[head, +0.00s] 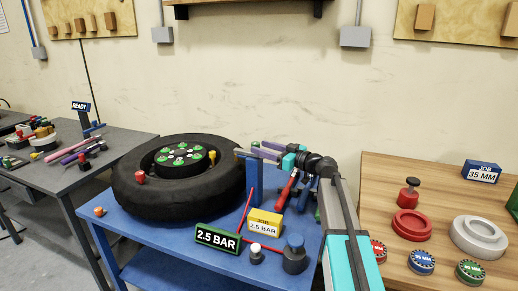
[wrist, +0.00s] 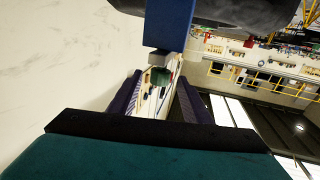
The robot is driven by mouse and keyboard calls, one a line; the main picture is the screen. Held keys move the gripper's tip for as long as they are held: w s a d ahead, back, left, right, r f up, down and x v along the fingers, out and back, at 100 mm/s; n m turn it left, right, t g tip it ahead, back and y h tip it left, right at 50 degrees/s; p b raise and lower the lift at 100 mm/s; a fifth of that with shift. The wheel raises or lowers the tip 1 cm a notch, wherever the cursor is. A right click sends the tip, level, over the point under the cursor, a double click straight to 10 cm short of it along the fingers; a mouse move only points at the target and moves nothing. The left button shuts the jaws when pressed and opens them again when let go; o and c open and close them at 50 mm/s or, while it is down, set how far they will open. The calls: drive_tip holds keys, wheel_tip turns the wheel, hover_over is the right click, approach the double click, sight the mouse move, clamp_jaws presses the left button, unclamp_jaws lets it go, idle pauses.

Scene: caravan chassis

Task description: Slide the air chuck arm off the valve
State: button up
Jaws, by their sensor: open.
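The black tyre (head: 160,205) lies flat on the blue bench with a hub of green pieces at its centre. A blue upright (head: 254,185) stands at its right side, and I take it as part of the air chuck stand. In the wrist view this blue part (wrist: 168,22) ends in a small grey block, with a dark green block (wrist: 160,76) near it. My gripper (head: 257,150) is open at the top of the upright. In the wrist view its two fingers (wrist: 160,88) stand apart on either side of the green block; contact is unclear. I cannot make out the valve.
On the blue bench (head: 150,241) stand a green "2.5 BAR" sign (head: 217,239), a yellow job card (head: 264,223), a red hose (head: 242,212) and dark weights (head: 294,255). Red and blue-handled tools (head: 287,188) are close below my arm. A wooden table (head: 385,175) stands at right.

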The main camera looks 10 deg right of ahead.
drive_tip(key=b+v, duration=0.1)
drive_tip(key=v, duration=0.9)
drive_tip(key=shift+s+d, duration=0.2)
drive_tip(key=shift+s, duration=0.05)
